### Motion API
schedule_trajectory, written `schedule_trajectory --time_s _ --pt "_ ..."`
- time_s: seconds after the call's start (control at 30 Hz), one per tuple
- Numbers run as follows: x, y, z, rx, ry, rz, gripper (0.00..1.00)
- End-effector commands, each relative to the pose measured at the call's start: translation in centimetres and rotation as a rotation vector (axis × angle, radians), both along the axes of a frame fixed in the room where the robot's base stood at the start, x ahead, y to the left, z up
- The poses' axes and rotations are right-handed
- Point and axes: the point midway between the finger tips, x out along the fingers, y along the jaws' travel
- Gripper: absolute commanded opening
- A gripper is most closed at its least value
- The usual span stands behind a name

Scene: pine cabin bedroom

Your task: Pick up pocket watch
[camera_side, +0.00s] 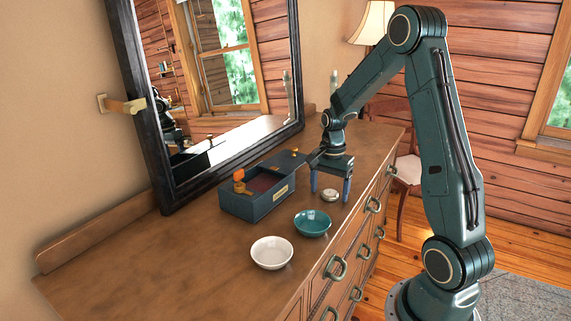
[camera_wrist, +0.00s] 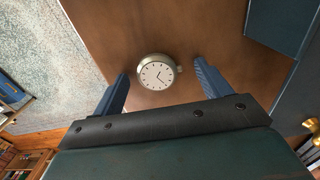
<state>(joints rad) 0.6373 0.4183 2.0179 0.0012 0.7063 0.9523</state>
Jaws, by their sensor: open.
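The pocket watch (camera_side: 330,195) is a small round silver piece lying on the dresser top. In the wrist view the pocket watch (camera_wrist: 158,72) shows its pale face with dark hands and a small crown on its right side. My gripper (camera_side: 331,192) is open and empty, pointing down at the watch. In the wrist view my gripper (camera_wrist: 160,82) has one blue finger to each side of the watch, with a gap on both sides. The watch lies slightly beyond the line of the fingertips there, nearer the left one. No contact shows.
A dark box (camera_side: 258,205) with an open lid and an orange item at its edge stands left of my gripper. A teal bowl (camera_side: 312,223) and a white bowl (camera_side: 271,253) stand nearer the camera. A mirror (camera_side: 215,85) leans behind. The dresser's left part (camera_side: 150,250) is clear.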

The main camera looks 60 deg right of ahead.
Motion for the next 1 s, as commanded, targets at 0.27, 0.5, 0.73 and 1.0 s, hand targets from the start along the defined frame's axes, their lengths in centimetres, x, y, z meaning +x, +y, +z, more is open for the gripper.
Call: schedule_trajectory --time_s 0.27,0.5,0.73,1.0 --pt "0.0 0.0 0.0 0.0 0.0 0.0 0.53" --pt "0.0 0.0 0.0 0.0 -0.001 0.0 0.27" --pt "0.0 0.0 0.2 -0.001 -0.001 0.0 0.27" --pt "0.1 -0.1 2.0 -0.002 -0.003 0.0 0.27"
